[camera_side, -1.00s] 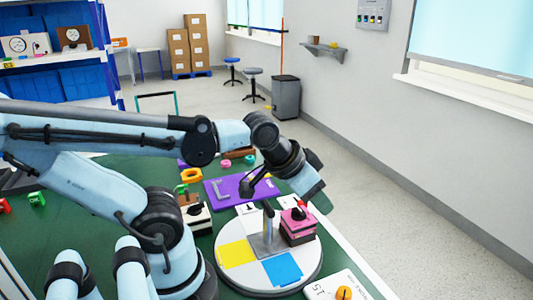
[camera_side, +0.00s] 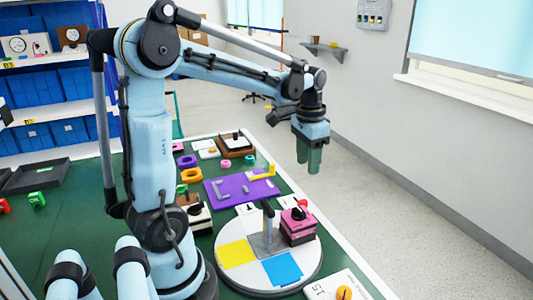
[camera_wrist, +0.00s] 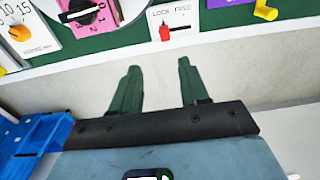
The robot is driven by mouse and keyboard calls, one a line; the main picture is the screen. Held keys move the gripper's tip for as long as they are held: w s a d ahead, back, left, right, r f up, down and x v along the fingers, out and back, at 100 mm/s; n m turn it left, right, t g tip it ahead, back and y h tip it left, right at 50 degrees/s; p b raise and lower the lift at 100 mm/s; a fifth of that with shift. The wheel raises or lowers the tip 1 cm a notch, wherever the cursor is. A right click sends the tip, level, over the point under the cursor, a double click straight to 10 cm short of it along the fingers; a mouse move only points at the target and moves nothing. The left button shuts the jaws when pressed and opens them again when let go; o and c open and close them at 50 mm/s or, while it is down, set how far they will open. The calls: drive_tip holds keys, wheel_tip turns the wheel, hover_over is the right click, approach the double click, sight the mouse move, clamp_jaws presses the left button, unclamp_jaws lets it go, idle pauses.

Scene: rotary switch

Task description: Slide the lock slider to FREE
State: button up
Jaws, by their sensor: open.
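The lock panel (camera_wrist: 188,21) is a white plate marked LOCK and FREE at the top of the wrist view. Its red slider (camera_wrist: 165,33) sits at the left, below the word LOCK, with a dark slot running right of it. My gripper (camera_wrist: 157,63) is open and empty. Its two green fingers point down in the side view (camera_side: 309,170), high above the table's right edge and apart from the slider.
A pink and black box with a dial (camera_side: 298,230) stands on a round coloured turntable (camera_side: 237,277) with a grey post. A purple board (camera_side: 228,193) with a yellow piece lies behind. A white plate with an orange knob (camera_side: 343,293) is in front. Floor beyond the table edge is clear.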

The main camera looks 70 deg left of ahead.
sight(303, 201)
drive_tip(key=f, duration=0.8)
drive_tip(key=a+f, duration=0.1)
drive_tip(key=f, duration=0.3)
drive_tip(key=shift+w+a+f, duration=0.1)
drive_tip(key=shift+w+f, duration=0.05)
drive_tip(key=shift+f, duration=0.15)
clamp_jaws()
